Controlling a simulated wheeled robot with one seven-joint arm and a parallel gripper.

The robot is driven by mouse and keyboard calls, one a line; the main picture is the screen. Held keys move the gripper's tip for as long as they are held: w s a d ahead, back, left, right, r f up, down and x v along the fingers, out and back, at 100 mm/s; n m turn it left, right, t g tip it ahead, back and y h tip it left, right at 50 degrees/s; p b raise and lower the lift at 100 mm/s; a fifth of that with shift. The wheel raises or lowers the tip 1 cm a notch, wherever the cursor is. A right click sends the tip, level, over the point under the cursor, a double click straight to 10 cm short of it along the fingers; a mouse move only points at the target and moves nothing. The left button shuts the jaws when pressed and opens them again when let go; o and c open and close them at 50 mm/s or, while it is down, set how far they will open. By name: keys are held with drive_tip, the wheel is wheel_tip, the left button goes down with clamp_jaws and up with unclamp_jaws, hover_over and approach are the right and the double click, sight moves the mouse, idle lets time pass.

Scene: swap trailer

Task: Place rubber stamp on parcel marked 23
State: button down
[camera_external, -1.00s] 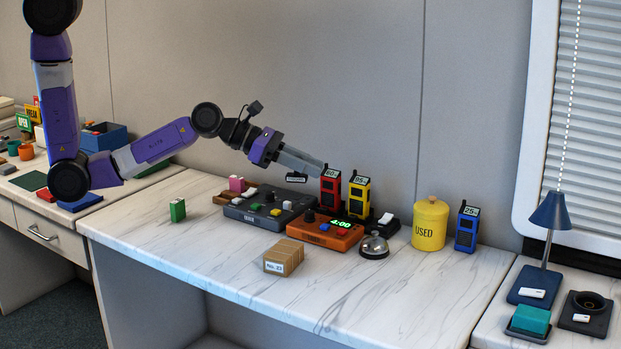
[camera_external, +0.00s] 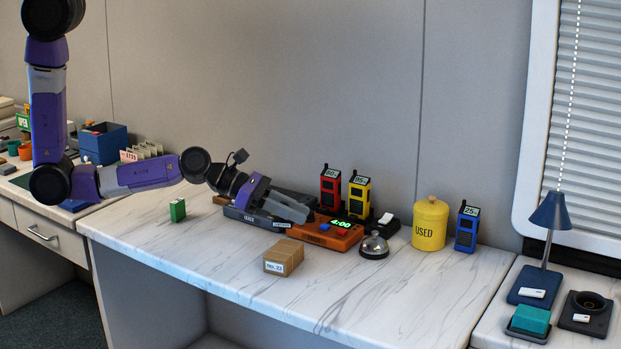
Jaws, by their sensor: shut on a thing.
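The parcel marked 23 (camera_external: 283,258) is a small brown box with a white "No. 23" label on its front. It sits on the marble-topped counter, in front of the consoles. My gripper (camera_external: 300,211) has grey fingers and points right and down, above and behind the parcel. It is shut on a small dark thing with a pale face (camera_external: 281,224), which looks like the rubber stamp. Most of that thing is hidden by the fingers or blends with the console behind. It appears apart from the parcel.
A grey console (camera_external: 240,217) and an orange timer box (camera_external: 325,234) stand behind the parcel. A bell (camera_external: 374,246), red (camera_external: 330,188) and yellow (camera_external: 359,195) radios and a yellow canister (camera_external: 430,224) are to the right. A green block (camera_external: 177,210) is left. The counter's front is clear.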

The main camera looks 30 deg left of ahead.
sight(295, 250)
drive_tip(key=shift+f+b, duration=0.6)
drive_tip(key=shift+f, duration=2.2)
drive_tip(key=shift+f, duration=0.2)
drive_tip(key=c, duration=1.2)
unclamp_jaws()
